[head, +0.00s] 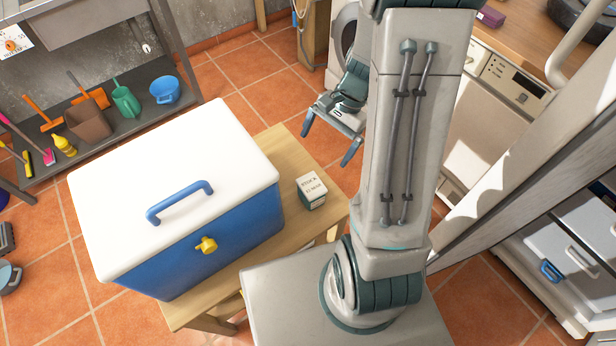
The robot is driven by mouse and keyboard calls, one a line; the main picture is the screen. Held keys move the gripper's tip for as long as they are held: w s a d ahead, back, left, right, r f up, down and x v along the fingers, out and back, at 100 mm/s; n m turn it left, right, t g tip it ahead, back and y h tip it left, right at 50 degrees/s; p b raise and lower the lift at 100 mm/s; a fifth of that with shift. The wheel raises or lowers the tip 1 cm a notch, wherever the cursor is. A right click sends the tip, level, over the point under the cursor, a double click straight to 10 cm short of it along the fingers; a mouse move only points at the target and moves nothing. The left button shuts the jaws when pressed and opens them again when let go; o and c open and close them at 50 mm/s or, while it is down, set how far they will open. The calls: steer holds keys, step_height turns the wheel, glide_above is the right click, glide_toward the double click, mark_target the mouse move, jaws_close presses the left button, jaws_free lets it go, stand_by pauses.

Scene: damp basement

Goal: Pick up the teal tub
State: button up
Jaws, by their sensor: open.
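In the head view, a small box-like container (311,190) with a cream, printed top and dark green-teal lower sides stands on the wooden table, right of the cool box. It is the nearest match to a teal tub that I see, but I cannot tell for sure. My gripper (325,149) is open and empty, with its two dark fingers spread apart. In the picture it is above and slightly right of the container, apart from it. My arm hides part of the background.
A large blue cool box (205,250) with a white lid and blue handle fills most of the wooden table (270,145). A white appliance (508,82) stands at right.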

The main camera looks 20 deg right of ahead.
mark_target(315, 183)
steer(key=a+f+m, duration=0.1)
steer(key=f, duration=0.5)
steer(key=s+a+f+m+b, duration=0.1)
steer(key=f, duration=0.5)
steer(key=a+f+m+y, duration=0.1)
steer(key=a+f, duration=0.1)
steer(key=f, duration=0.4)
steer(key=shift+s, duration=0.15)
steer(key=shift+r, duration=0.1)
steer(key=c, duration=1.3)
